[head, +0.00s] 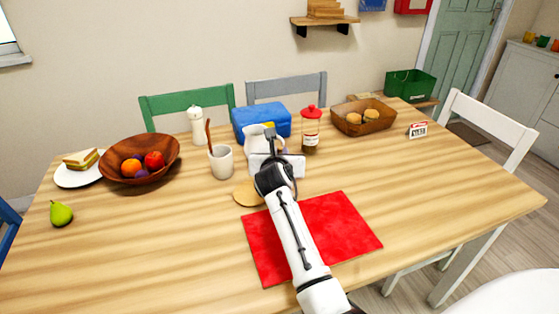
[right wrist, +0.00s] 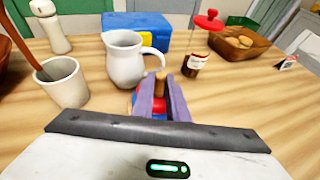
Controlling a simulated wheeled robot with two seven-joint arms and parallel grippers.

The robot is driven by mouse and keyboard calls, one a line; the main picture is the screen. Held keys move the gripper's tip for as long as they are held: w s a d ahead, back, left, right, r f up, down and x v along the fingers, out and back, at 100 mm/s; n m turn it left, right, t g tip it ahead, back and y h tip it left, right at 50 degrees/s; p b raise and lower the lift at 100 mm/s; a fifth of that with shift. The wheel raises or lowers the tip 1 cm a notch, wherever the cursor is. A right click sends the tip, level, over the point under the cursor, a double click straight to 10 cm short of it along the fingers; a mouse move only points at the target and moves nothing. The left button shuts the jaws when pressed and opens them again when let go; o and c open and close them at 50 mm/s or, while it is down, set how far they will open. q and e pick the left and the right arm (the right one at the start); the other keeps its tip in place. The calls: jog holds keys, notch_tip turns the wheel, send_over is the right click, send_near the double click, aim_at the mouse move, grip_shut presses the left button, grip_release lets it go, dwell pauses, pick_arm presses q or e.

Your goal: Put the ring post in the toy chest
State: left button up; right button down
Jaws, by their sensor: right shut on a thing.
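My right gripper (head: 274,150) is over the middle of the table, and its fingers show in the right wrist view (right wrist: 162,88). It is shut on the ring post (right wrist: 159,84), which has a wooden peg with red and blue below. Whether the post touches the table is hidden, and my own gripper covers it in the head view. A blue box (head: 262,121) with a yellow part stands just behind the gripper; it also shows in the right wrist view (right wrist: 135,22). I cannot tell whether it is the toy chest. My left gripper is not in view.
A white jug (right wrist: 123,60) stands close by. A grey mug (head: 221,163), a red-lidded jar (head: 310,132) and a wooden bowl (head: 118,156) are around. A red mat (head: 350,220) lies in front. A basket (head: 383,125) and a green crate (head: 411,84) are at the right.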

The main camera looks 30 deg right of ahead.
jog(key=shift+f, duration=0.65)
jog(key=shift+f, duration=0.15)
jog(key=c, duration=1.7)
grip_release()
jog(key=shift+c, duration=0.2)
